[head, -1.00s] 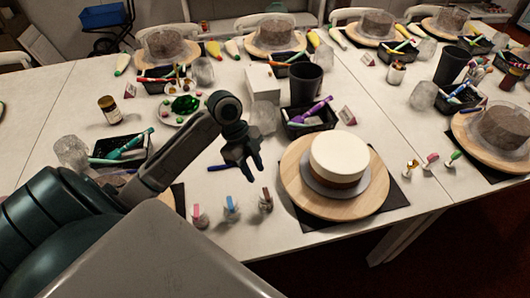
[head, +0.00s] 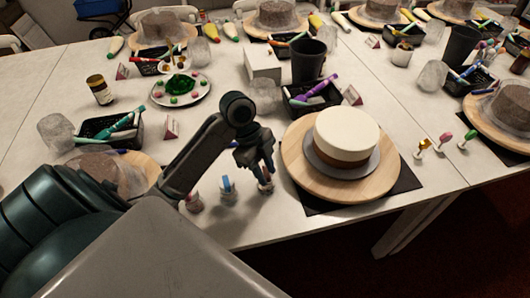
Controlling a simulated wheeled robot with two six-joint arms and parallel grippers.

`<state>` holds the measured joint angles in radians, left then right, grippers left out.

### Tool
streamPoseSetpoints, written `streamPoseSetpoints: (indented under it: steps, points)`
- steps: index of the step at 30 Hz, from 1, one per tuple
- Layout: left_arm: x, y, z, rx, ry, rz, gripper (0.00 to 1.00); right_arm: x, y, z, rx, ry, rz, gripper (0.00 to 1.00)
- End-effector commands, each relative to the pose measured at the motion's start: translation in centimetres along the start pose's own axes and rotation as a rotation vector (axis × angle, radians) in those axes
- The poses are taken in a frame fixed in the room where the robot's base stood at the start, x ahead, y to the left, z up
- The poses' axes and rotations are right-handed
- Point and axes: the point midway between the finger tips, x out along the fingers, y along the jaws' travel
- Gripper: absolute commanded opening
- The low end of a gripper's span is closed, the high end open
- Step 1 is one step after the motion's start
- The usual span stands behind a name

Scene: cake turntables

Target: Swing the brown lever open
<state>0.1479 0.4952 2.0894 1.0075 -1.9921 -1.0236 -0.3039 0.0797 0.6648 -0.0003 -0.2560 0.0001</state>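My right gripper is not in view.
A white and brown cake (head: 346,133) on a wooden turntable (head: 380,188) stands close to the right of my gripper. A black tray with pens (head: 312,106) and a white box (head: 262,66) stand behind. The table's front edge is near.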

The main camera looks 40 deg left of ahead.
Motion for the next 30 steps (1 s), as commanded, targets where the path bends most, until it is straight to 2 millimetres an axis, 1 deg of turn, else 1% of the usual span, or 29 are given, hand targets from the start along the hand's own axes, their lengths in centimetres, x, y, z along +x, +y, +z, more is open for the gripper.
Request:
streamPoseSetpoints:
  steps: [6,7,11,12,17,23,30]
  points:
    - [0.0,0.0,0.0,0.0,0.0,0.0,0.32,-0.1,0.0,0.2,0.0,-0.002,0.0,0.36]
    - [0.0,0.0,0.0,0.0,0.0,0.0,0.28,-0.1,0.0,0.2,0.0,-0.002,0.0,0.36]
    - [0.0,0.0,0.0,0.0,0.0,0.0,0.02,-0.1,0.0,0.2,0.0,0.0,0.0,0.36]
    - [0.0,0.0,0.0,0.0,0.0,0.0,0.0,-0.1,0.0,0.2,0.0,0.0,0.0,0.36]
    - [-0.1,0.0,0.0,-0.001,0.0,0.0,0.0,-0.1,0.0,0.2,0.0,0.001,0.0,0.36]
    - [-0.1,0.0,-0.2,-0.032,0.001,-0.012,0.0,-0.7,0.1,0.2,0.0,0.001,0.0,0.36]
    - [-0.2,-0.3,-0.7,-0.157,0.002,-0.062,0.0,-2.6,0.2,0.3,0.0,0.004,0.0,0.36]
